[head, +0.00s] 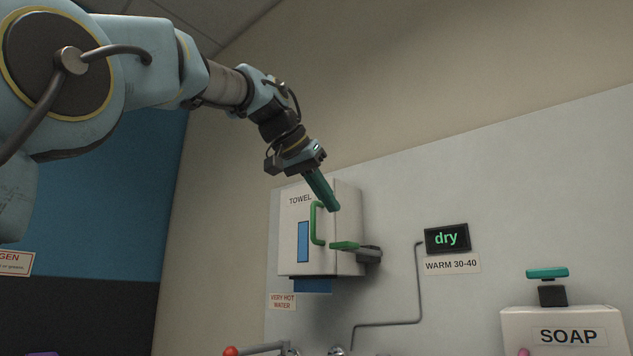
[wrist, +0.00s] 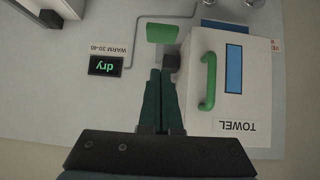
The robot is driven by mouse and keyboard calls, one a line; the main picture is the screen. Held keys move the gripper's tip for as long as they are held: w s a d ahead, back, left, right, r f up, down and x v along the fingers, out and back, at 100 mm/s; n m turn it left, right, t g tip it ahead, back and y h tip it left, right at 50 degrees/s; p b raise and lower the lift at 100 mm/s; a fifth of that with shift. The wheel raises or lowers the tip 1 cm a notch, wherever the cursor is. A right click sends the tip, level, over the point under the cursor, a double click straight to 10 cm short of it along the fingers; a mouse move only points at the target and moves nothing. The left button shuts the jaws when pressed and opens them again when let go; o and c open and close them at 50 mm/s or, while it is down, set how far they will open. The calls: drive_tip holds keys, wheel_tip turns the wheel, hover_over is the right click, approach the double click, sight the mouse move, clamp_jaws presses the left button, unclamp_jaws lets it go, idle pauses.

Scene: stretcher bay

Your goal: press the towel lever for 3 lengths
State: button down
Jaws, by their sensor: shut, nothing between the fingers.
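The white towel dispenser (head: 291,240) hangs on the wall in the head view, marked TOWEL. It has a green handle (head: 315,224) and a blue window on its front. Blue towel (head: 312,286) shows below it. The green towel lever (head: 345,246) sticks out low on its right side from a dark block. In the wrist view the lever's green paddle (wrist: 162,33) lies beyond my fingertips. My gripper (head: 335,208) is shut and empty, its green fingers pointing down, above the lever and beside the dispenser. It also shows in the wrist view (wrist: 162,72); I cannot tell whether it touches anything.
A display (head: 447,238) reading "dry" is on the wall to the right, above a WARM 30-40 label (head: 452,265). A soap dispenser (head: 560,325) with a green top stands lower right. A thin pipe (head: 418,290) runs down the wall. A red-knobbed tap (head: 231,351) is below.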

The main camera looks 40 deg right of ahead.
drive_tip(key=shift+w+d+f, duration=0.1)
drive_tip(key=shift+d+f, duration=0.25)
drive_tip(key=shift+f, duration=0.55)
drive_tip(key=shift+w+d+f, duration=0.1)
drive_tip(key=shift+d+f, duration=0.25)
drive_tip(key=shift+f, duration=0.5)
drive_tip(key=shift+d+f, duration=0.35)
drive_tip(key=shift+f, duration=0.55)
drive_tip(key=shift+f+b, duration=0.15)
drive_tip(key=shift+b, duration=0.15)
wheel_tip(320, 180, down, 8)
drive_tip(key=t+h+b, duration=0.1)
drive_tip(key=h+b, duration=0.3)
drive_tip(key=b, duration=1.5)
drive_tip(key=shift+h, duration=0.4)
drive_tip(key=shift+d, duration=0.1)
